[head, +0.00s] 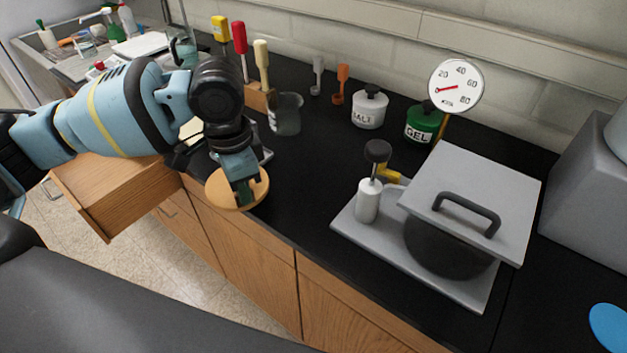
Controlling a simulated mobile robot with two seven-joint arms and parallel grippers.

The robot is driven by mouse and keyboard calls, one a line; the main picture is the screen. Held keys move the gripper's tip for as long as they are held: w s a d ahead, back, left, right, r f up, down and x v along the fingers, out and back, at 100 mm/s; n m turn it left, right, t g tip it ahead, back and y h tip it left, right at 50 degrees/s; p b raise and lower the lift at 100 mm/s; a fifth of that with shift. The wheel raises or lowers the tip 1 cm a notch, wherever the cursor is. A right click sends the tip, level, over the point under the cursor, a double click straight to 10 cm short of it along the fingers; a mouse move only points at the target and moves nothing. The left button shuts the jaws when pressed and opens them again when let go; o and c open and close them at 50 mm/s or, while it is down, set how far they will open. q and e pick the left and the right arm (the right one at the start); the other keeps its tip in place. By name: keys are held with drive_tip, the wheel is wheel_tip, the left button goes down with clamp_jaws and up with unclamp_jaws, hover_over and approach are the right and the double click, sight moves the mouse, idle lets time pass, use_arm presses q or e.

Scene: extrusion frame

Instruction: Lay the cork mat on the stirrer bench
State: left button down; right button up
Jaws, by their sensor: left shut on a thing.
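The cork mat (218,194) is a round tan disc in the head view, left of centre. My left gripper (242,196) comes down on it from above and is shut on it; the fingers hide part of its middle. The mat appears at the front edge of the black bench top (310,201), overlapping the wooden cabinet front in the picture. I cannot tell whether it touches the bench. I take this black top as the stirrer bench. My right gripper is not in view.
An open wooden drawer (120,190) juts out below my left arm. A glass beaker (286,114) stands behind the mat. A grey tray (358,238) with a lidded dark pot (447,247) and white bottle (368,201) stands right. The bench between is clear.

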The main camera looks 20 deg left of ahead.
sight(230, 207)
use_arm(q)
drive_tip(key=m, duration=0.2)
drive_tip(key=s+a+m, duration=0.1)
drive_tip(key=m, duration=0.2)
drive_tip(key=a+m, duration=0.1)
drive_tip(key=m, duration=0.1)
drive_tip(key=shift+s+a+r+m, duration=0.15)
drive_tip(key=shift+s+a+m, duration=0.1)
drive_tip(key=shift+s+m, duration=0.1)
drive_tip(key=m, duration=0.1)
drive_tip(key=a+m, duration=0.1)
drive_tip(key=m, duration=0.1)
drive_tip(key=s+m, duration=0.1)
drive_tip(key=m, duration=0.1)
drive_tip(key=shift+s+a+r, duration=0.1)
drive_tip(key=shift+a+r, duration=0.05)
drive_tip(key=shift+a, duration=0.1)
drive_tip(key=w+d, duration=0.3)
drive_tip(key=w, duration=0.1)
drive_tip(key=w+d+f, duration=0.1)
drive_tip(key=w+d, duration=0.6)
drive_tip(key=w, duration=0.1)
drive_tip(key=shift+d+f, duration=0.25)
drive_tip(key=shift+d, duration=0.1)
drive_tip(key=shift+f, duration=0.1)
drive_tip(key=shift+f, duration=1.65)
drive_tip(key=shift+f, duration=0.15)
drive_tip(key=c, duration=1.6)
unclamp_jaws()
